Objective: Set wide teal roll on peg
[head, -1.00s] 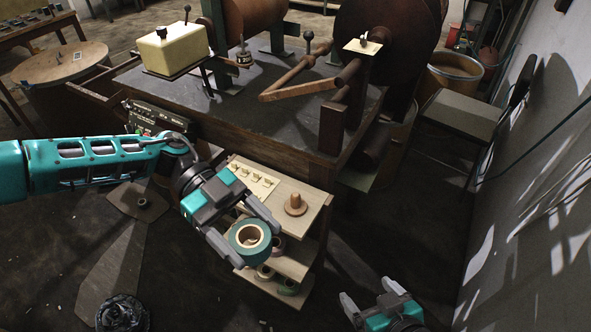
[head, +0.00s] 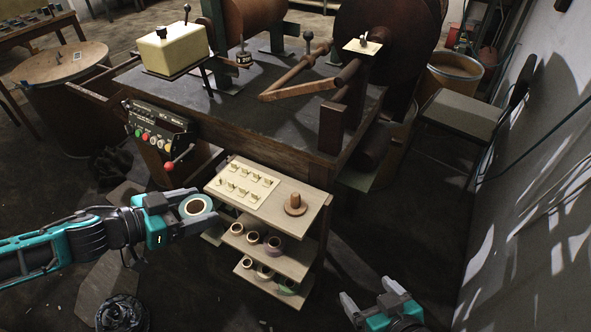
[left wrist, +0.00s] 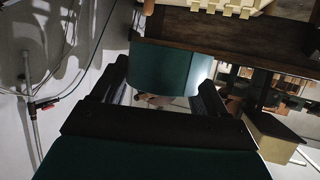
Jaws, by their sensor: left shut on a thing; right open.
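The wide teal roll (head: 197,207) is held at the left of the small shelf stand, clear of it. My left gripper (head: 191,207) is shut on the roll, with a finger on either side of it. In the left wrist view the roll's teal outer face (left wrist: 172,70) shows between the fingers. The wooden peg (head: 295,201) stands upright and bare on its round base, on the right of the stand's top. My right gripper (head: 374,303) is open and empty at the bottom, to the right of the stand.
The stand's top (head: 268,211) also bears a cream plate (head: 241,183) with several small hooks. Several smaller rolls lie on the shelves below (head: 290,259). A dark workbench (head: 240,122) with a control panel (head: 158,130) stands behind. Floor around the right gripper is clear.

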